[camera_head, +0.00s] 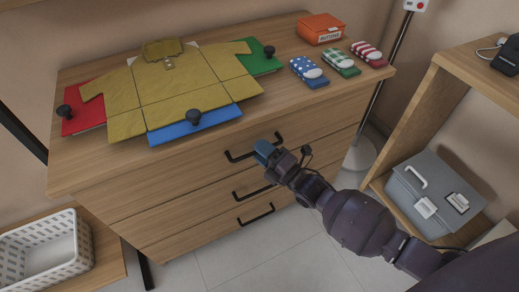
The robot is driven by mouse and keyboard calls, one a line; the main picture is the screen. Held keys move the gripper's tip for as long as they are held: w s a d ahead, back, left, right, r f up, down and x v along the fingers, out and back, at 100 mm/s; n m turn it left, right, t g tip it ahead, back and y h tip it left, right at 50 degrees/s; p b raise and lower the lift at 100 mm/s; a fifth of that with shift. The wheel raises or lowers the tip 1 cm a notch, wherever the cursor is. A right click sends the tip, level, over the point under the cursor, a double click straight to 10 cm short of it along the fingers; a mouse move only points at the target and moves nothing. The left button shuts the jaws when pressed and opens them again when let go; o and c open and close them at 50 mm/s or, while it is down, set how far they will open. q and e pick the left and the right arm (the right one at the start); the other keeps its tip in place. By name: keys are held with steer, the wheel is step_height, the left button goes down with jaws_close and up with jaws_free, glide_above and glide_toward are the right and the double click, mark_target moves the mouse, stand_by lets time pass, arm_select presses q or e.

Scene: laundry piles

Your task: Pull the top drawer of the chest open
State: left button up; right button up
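The wooden chest (150,200) has three drawers, each with a black bar handle. The top drawer (190,177) looks shut, its front in line with the drawers below. Its handle (238,157) shows at the left, and my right gripper (264,150) covers part of it. The gripper is at the handle, its blue tip against or just in front of it; I cannot tell whether it grips it. My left gripper is out of view.
A yellow shirt (170,85) lies on coloured boards with black knobs on the chest top. Rolled socks (309,72) and an orange box (321,28) are at the right. A white basket (48,255) stands lower left, a grey toolbox (435,195) on the right shelf.

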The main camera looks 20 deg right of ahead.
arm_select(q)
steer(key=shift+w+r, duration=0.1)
arm_select(e)
steer(key=shift+w+a, duration=0.1)
steer(key=shift+w, duration=0.2)
steer(key=shift+c, duration=0.3)
jaws_close()
steer(key=shift+s+r, duration=0.1)
steer(key=shift+s, duration=0.05)
